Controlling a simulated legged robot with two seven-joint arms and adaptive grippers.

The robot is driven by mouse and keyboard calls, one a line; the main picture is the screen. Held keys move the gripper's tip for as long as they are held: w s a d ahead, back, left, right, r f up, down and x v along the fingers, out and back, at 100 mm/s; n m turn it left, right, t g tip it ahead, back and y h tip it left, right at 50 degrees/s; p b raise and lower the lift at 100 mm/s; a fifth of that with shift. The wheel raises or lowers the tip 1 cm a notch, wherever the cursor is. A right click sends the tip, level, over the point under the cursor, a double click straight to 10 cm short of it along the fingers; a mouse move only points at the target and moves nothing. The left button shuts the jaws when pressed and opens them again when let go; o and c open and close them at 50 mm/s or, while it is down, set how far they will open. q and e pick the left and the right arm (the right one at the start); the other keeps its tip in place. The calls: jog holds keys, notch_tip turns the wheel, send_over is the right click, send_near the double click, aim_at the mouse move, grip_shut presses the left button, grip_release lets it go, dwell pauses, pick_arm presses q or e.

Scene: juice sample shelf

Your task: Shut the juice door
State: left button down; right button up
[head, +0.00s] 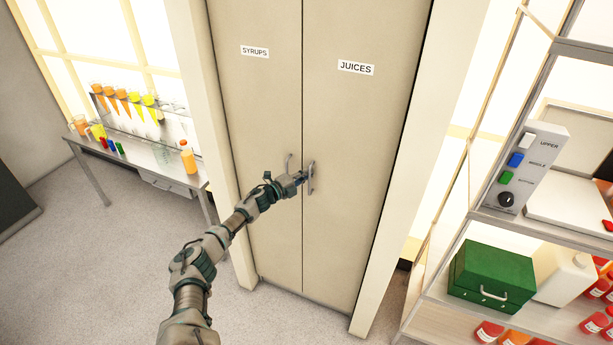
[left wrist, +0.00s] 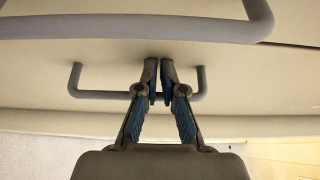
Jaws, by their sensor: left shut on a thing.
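The juice door (head: 362,135) is a beige cabinet panel with a JUICES label (head: 356,68). It looks about flush with the syrups door (head: 262,110) on its left, with a thin dark seam between them. My left gripper (head: 303,178) is at the grey bar handle of the juice door (head: 311,180). In the left wrist view, the fingers of my left gripper (left wrist: 158,82) are closed on a grey bar handle (left wrist: 105,95). A second handle (left wrist: 130,28) crosses the top of that view. The syrups door handle (head: 289,164) is just left of the gripper. My right gripper is not in view.
A table (head: 140,165) with orange and yellow vessels stands at the left. At the right, a shelf holds a green box (head: 492,275), a white jug (head: 567,280), red bottles and a button panel (head: 523,165). The floor before the cabinet is clear.

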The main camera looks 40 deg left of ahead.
pick_arm(q)
jog(key=shift+w+r, duration=0.25)
jog(key=shift+r, duration=0.55)
jog(key=f+v, duration=0.1)
jog(key=v, duration=1.1)
jog(key=shift+s+f, duration=0.3)
jog(key=shift+f, duration=0.1)
jog(key=shift+a+f, duration=0.1)
